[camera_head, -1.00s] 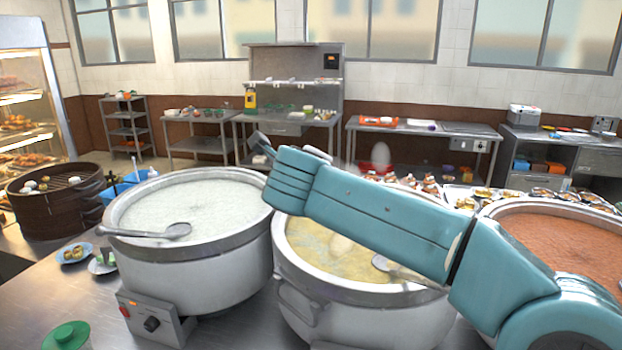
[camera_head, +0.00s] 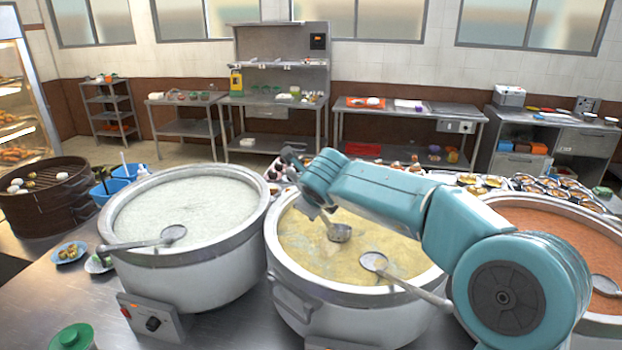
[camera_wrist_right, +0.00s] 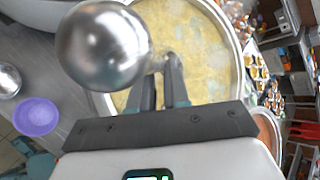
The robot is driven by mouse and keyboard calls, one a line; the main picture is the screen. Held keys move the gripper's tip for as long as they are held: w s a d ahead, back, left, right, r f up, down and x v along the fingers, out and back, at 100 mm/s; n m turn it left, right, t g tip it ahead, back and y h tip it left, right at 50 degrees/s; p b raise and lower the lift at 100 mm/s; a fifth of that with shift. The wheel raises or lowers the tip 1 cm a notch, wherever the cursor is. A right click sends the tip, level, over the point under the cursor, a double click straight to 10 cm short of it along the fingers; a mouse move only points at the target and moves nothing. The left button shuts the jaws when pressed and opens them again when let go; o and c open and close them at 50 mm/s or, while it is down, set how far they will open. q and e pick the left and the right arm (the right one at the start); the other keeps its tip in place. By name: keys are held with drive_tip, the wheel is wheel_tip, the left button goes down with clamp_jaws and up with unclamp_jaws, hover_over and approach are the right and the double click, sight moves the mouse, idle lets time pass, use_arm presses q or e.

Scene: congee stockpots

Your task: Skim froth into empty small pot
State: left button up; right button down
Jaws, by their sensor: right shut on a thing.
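The middle stockpot (camera_head: 290,290) holds yellowish congee with pale froth patches (camera_head: 300,240). My right arm reaches over it from the right. In the head view a small metal ladle (camera_head: 340,232) hangs below my wrist, its bowl at the congee surface; whether it touches is unclear. In the right wrist view my right gripper (camera_wrist_right: 165,85) is shut on the ladle's handle, and the round shiny bowl (camera_wrist_right: 103,45) is beside the fingers. Another ladle (camera_head: 375,262) rests across the same pot's rim. I cannot pick out an empty small pot. My left gripper is not in view.
A stockpot of white congee (camera_head: 190,275) stands left with a ladle (camera_head: 172,235) on its rim. A pot of reddish congee (camera_head: 550,235) stands right. A bamboo steamer (camera_head: 45,215) and green lid (camera_head: 70,338) are at left. A purple bowl (camera_wrist_right: 37,117) shows in the wrist view.

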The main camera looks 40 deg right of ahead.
drive_tip(key=s+a+f+n+t+h+b, duration=0.1)
drive_tip(key=a+f+b, duration=0.7)
drive_tip(key=b, duration=1)
wheel_tip(320, 180, down, 2)
drive_tip(key=s+t+h, duration=0.1)
drive_tip(key=h, duration=0.1)
drive_tip(key=shift+h, duration=0.3)
drive_tip(key=shift+s, duration=0.1)
drive_tip(key=shift+r, duration=0.1)
